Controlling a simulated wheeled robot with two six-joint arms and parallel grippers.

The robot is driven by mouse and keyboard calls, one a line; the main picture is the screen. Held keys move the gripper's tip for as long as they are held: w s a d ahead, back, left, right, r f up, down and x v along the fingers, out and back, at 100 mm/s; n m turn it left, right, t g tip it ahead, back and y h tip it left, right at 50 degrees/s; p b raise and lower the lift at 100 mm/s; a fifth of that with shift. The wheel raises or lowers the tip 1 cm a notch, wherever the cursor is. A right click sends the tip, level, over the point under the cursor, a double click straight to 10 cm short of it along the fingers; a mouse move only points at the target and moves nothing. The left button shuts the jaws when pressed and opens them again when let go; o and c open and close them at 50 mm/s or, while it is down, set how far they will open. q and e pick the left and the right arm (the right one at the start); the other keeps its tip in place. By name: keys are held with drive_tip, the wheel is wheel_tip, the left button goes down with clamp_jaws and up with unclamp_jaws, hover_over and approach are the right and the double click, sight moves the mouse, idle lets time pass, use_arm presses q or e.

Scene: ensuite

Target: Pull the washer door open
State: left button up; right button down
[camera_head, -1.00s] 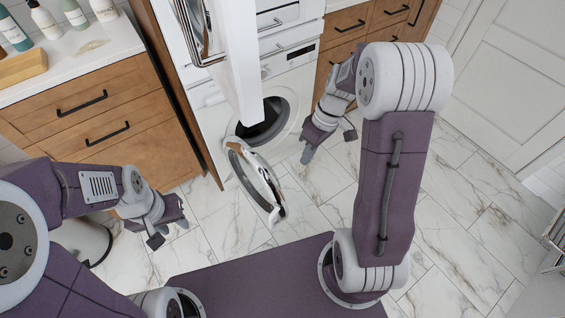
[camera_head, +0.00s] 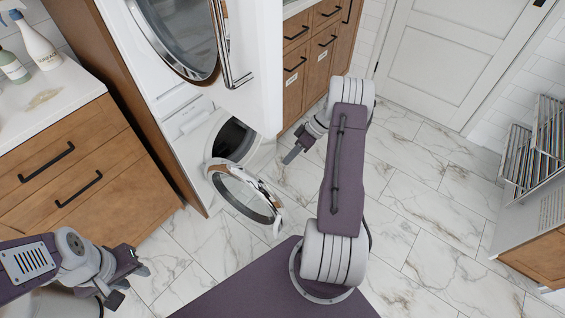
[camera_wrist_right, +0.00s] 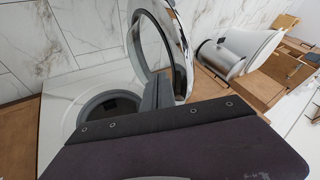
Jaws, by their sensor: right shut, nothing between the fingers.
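The washer (camera_head: 190,150) is the lower white machine. Its round door (camera_head: 246,190), a ring with a chrome rim and clear middle, stands swung out from the dark drum opening (camera_head: 233,138). The right wrist view also shows the door (camera_wrist_right: 178,50) and the opening (camera_wrist_right: 105,108). My right gripper (camera_head: 292,155) is shut and empty, to the right of the door in the head view. Its fingers (camera_wrist_right: 152,93) overlap the door's ring in the wrist view; I cannot tell whether they touch it. My left gripper (camera_head: 130,283) is open and empty, low at the left, away from the washer.
A second machine (camera_head: 150,85) sits above the washer, with a door panel (camera_head: 250,60) sticking out over it. Wooden drawers (camera_head: 75,165) stand at left and more cabinets (camera_head: 315,50) behind. A metal rack (camera_head: 535,145) is at right. Marble floor (camera_head: 425,190) between is clear.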

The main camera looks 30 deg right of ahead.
use_arm(q)
drive_tip(key=shift+f+b, duration=0.45)
drive_tip(key=shift+f, duration=0.15)
use_arm(e)
drive_tip(key=a+f, duration=0.5)
drive_tip(key=a, duration=0.3)
drive_tip(key=shift+s+f, duration=0.3)
use_arm(q)
drive_tip(key=shift+a, duration=0.1)
